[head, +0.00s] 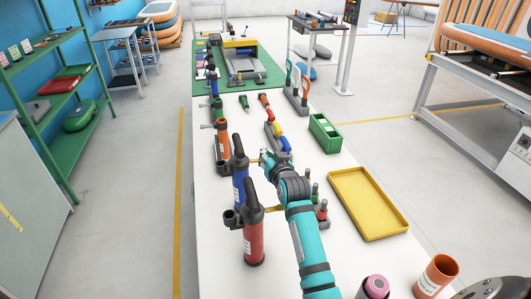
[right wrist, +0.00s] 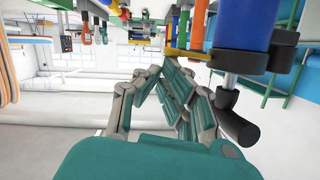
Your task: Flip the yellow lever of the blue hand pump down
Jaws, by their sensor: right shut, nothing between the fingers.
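The blue hand pump (head: 240,185) stands upright on the white table, with a black top and handle. Its yellow lever (head: 254,161) sticks out sideways to the right from the collar, towards my right gripper (head: 265,155). In the right wrist view the blue pump (right wrist: 262,22) appears upside down at the upper right, and its yellow lever (right wrist: 188,53) points left, roughly level. My right gripper (right wrist: 175,68) is shut and empty, its fingertips close to the lever; whether they touch it I cannot tell. My left gripper is not in view.
A red pump (head: 253,240) stands in front of the blue one, close to my right arm; an orange pump (head: 223,140) stands behind. A yellow tray (head: 367,203) and a green box (head: 325,133) lie to the right. A rack with colored handles (head: 276,135) is beyond the gripper.

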